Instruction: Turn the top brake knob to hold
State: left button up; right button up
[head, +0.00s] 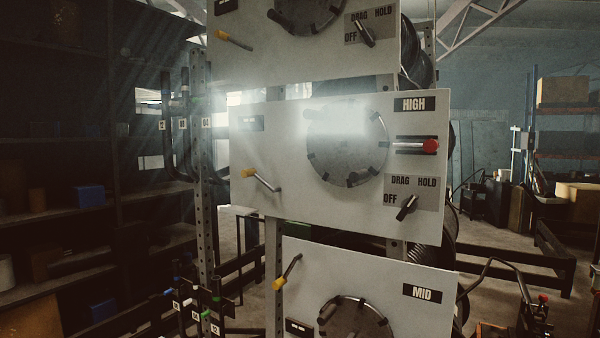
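The topmost grey panel (300,62) is cut off by the top edge of the head view. Its black brake knob (367,32) sits on a plate (351,36) marked OFF, DRAG and HOLD. The knob slants from upper left to lower right, its upper end near DRAG. On the panel below, labelled HIGH (413,104), a similar brake knob (407,208) slants from lower left to upper right, its upper end towards HOLD. Which end of each knob is the pointer is hard to tell. Neither of my grippers is in view.
The HIGH panel has a round disc (347,146), a red-tipped lever (430,146) and a yellow-ended handle (250,173). The MID panel (380,275) is below. Dark shelves (50,215) stand left. Hooked black bars (167,125) stick out beside the panels' left side.

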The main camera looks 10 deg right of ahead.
aim_at(368, 36)
jog(key=u, duration=2.1)
jog(key=k, duration=0.9)
jog(key=z, duration=1.2)
jog(key=i, duration=0.5)
jog(key=u, duration=0.05)
